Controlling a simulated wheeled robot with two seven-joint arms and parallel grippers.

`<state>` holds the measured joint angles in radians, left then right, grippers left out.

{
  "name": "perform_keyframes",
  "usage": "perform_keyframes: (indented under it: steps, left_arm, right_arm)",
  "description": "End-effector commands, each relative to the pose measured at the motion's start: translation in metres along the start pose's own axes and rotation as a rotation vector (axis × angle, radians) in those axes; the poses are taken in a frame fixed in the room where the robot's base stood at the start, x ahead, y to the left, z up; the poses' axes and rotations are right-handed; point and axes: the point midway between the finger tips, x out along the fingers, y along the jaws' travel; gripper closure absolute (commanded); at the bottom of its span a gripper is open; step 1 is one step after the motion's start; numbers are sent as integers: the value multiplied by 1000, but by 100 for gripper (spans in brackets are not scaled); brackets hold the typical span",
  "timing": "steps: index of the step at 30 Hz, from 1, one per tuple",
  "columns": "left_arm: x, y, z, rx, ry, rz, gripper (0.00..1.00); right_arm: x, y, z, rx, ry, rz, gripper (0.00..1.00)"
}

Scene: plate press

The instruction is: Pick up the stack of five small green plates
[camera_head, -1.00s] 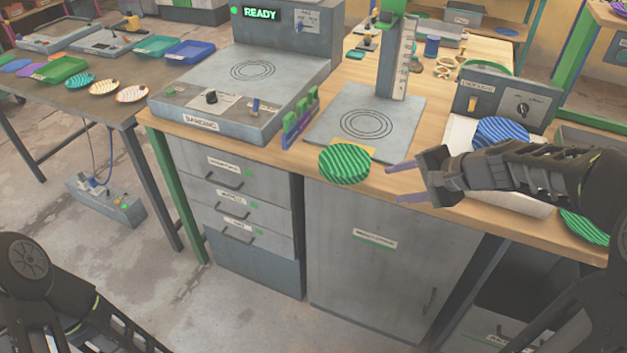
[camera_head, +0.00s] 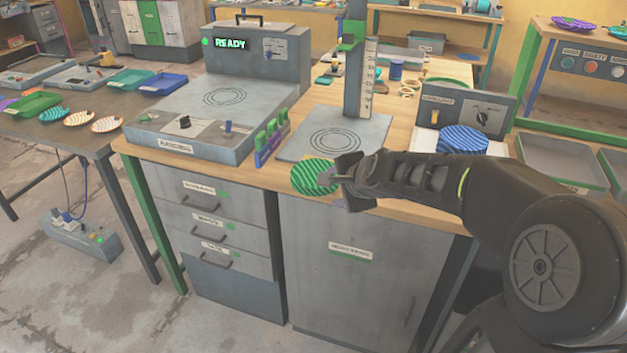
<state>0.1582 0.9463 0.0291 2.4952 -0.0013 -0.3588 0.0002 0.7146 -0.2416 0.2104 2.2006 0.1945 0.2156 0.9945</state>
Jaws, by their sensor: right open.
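The stack of small green plates (camera_head: 308,172), striped in two greens, sits at the front edge of the wooden bench, before the grey plate with the ruled post. The plates are too close together to tell apart. My right gripper (camera_head: 328,179) reaches in from the right and is open, with its fingertips at the right side of the stack. One finger overlaps the stack in the picture; I cannot tell whether it touches. The gripper body hides the stack's right edge. My left gripper is out of view.
Behind stand the ruled post (camera_head: 357,70) and, left, the grey machine (camera_head: 205,105) reading READY. A small rack with green tops (camera_head: 270,142) is left of the stack. Blue striped plates (camera_head: 463,139) lie right, behind my arm, near a switch box (camera_head: 466,108).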

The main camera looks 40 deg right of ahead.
Motion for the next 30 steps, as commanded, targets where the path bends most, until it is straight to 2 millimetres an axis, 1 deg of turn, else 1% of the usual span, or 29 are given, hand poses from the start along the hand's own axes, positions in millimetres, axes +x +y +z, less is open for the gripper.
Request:
perform_keyframes:
  steps: [2,9,19,23,28,30]
  left_arm:
    - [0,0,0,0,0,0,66]
    - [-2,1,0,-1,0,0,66]
    - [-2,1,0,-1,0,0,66]
    - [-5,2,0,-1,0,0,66]
    - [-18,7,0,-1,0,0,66]
    - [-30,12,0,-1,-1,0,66]
  right_arm:
    - [3,0,0,0,-1,2,49]
    - [25,0,0,1,-2,3,49]
    - [27,0,0,-1,-1,1,49]
    - [36,0,-1,0,-2,5,49]
    - [56,-3,-2,1,-3,6,49]
    - [61,-8,-1,2,-6,4,49]
